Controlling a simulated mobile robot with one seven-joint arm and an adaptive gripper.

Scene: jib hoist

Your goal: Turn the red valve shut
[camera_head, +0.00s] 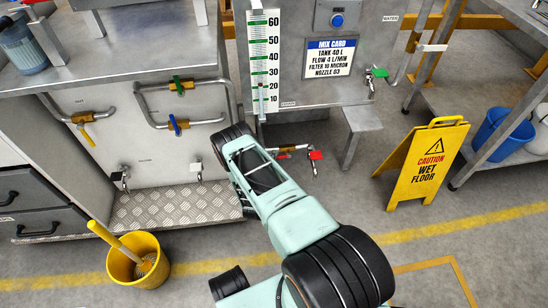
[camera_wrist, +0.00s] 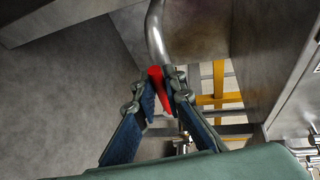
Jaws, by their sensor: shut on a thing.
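The red valve's handle (camera_wrist: 156,76) shows in the wrist view between the fingers of my gripper (camera_wrist: 166,98), below a bent grey pipe. My gripper is shut on it, with a blue-padded finger on each side. The handle's lower part is partly covered by the fingers. In the head view, a brass valve with a bit of red handle (camera_head: 283,156) sits on a low pipe just right of my arm's far end.
A small tap with a red handle (camera_head: 316,155) stands just right of the low pipe. Left are valves with a green handle (camera_head: 178,86), a blue handle (camera_head: 175,125) and a yellow handle (camera_head: 87,135). A yellow bucket (camera_head: 138,262) and wet-floor sign (camera_head: 428,165) stand on the floor.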

